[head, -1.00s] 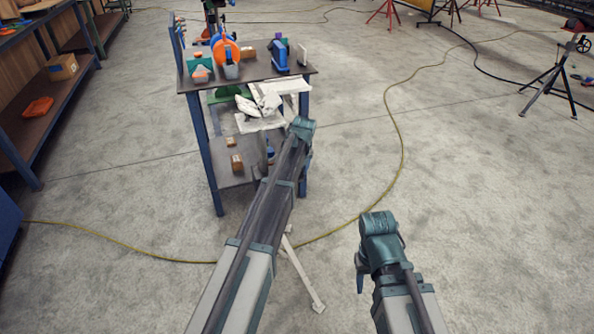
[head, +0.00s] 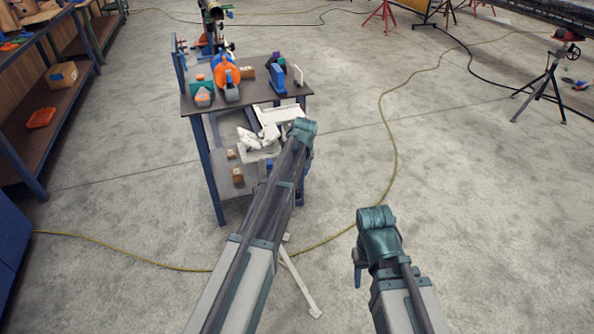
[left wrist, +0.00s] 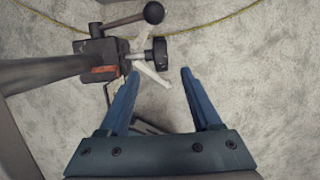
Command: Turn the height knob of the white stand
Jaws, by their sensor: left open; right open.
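The white stand (head: 302,281) shows in the head view only as thin pale legs on the floor beneath my left arm, which hides its upper part. In the left wrist view its dark head carries a black knob (left wrist: 159,51) on a short pin and a lever ending in a dark ball. White legs (left wrist: 150,74) spread below on the floor. My left gripper (left wrist: 160,77) is open and empty, its two blue fingers pointing toward the knob. The knob appears just beyond the gap between the fingertips. My right gripper (head: 358,278) shows only as a small dark part below my right arm.
A blue-legged cart (head: 200,104) with tools and small parts stands behind the stand, close to my left arm. A yellow cable (head: 130,255) runs over the floor. A workbench (head: 42,172) is at the left. Open floor lies to the right, with a black tripod (head: 546,88) far off.

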